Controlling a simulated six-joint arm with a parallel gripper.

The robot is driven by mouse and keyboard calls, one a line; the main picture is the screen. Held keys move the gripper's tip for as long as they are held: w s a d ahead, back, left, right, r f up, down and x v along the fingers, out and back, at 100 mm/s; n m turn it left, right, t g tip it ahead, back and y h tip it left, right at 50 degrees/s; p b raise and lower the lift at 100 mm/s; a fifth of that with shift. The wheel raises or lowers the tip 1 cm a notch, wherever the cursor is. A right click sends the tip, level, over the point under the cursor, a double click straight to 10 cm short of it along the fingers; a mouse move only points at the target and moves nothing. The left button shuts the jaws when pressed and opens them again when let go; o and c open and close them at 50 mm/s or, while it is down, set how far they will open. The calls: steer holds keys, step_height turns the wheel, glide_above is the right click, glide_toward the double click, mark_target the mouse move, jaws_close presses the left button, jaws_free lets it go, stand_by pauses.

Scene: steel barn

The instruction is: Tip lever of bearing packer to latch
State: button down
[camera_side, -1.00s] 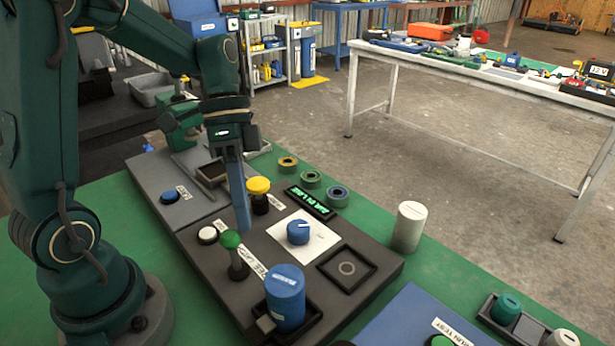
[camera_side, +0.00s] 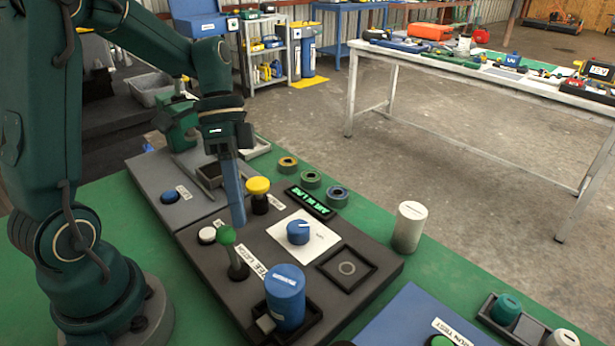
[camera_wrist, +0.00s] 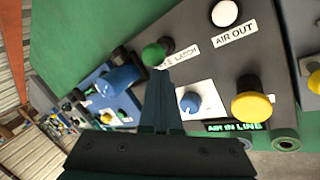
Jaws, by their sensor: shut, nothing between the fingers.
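The lever (camera_side: 237,256) has a green ball knob (camera_side: 227,236) on a dark post and stands on the grey panel, leaning slightly left. A white label (camera_side: 255,265) ending in "LATCH" lies beside it. My gripper (camera_side: 238,224) is shut and empty, its fingertips pointing down right beside the knob; I cannot tell whether they touch. In the wrist view the green knob (camera_wrist: 153,55) shows just beyond the tips of my gripper (camera_wrist: 158,76), which hide part of the label (camera_wrist: 181,57). The blue cylinder (camera_side: 286,295) stands in a black tray in front of the lever.
A yellow knob (camera_side: 258,186) stands behind my fingers, and a white button (camera_side: 207,235) lies left of the lever. A blue dial (camera_side: 298,232) sits on a white plate to the right. A lit green display (camera_side: 311,203) is behind it. A black square frame (camera_side: 346,268) is empty.

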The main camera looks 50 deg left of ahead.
steer(key=shift+s+d, duration=0.1)
steer(key=shift+d+f, duration=0.35)
steer(key=shift+d, duration=0.25)
steer(key=shift+w+d+r, duration=0.1)
steer(key=shift+w+d, duration=0.1)
steer(key=shift+w, duration=0.2)
steer(key=w+d+v, duration=0.1)
steer(key=w+v, duration=0.1)
steer(key=v, duration=0.9)
steer(key=s+d+r+t+y, duration=0.2)
steer(key=s+d+r, duration=0.1)
steer(key=s+d, duration=0.25)
steer(key=s+a+f+n+t+y, duration=0.2)
steer(key=s+f+n+t+y, duration=0.1)
steer(key=f+n+t, duration=0.3)
steer(key=shift+s+f+n, duration=0.5)
steer(key=shift+n, duration=0.4)
